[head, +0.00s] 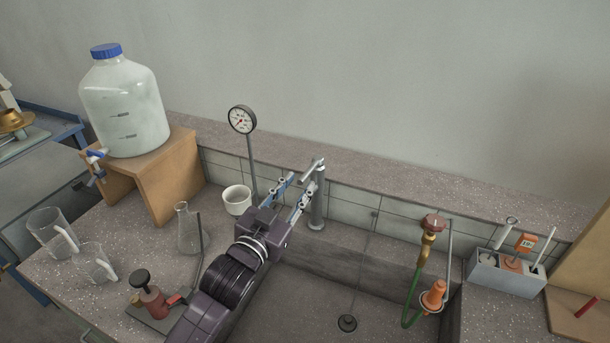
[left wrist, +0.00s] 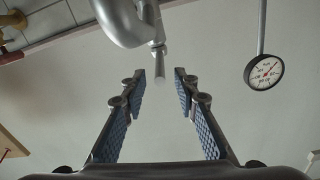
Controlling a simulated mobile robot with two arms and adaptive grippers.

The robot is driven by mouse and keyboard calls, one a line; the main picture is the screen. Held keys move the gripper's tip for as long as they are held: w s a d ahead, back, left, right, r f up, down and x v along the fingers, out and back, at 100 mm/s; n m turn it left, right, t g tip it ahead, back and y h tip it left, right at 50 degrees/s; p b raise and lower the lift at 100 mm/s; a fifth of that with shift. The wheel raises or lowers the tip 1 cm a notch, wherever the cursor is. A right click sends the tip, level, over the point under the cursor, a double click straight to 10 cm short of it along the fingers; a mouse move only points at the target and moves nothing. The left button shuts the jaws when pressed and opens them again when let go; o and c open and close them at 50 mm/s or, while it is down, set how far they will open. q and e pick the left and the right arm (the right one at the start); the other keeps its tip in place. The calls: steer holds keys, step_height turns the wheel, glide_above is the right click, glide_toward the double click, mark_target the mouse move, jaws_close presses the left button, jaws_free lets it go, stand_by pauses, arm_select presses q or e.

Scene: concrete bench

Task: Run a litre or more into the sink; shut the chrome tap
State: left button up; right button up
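The chrome tap (head: 317,205) stands upright at the back edge of the sink (head: 290,300), with a slanted bar at its top. My left gripper (head: 301,183) is open just left of the tap's upper part. In the left wrist view, the open fingers (left wrist: 160,77) point toward the tap (left wrist: 125,18), whose thin bar end (left wrist: 158,62) appears between the fingertips; I see no contact. No water stream shows, though the gripper partly covers the tap's front. A dark round piece (head: 347,323) lies on the sink floor with a thin line leading up from it. My right gripper is out of view.
A gauge (head: 242,119) on a post and a white cup (head: 237,199) stand left of the gripper. A flask (head: 189,230), beakers (head: 53,230) and a red-and-black burner (head: 150,297) sit farther left. A brass valve (head: 433,223) with a green hose stands at right.

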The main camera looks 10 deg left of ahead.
mark_target(305, 174)
arm_select(q)
steer(key=shift+p+x, duration=0.35)
steer(key=shift+x, duration=1.9)
steer(key=shift+f, duration=0.1)
jaws_close()
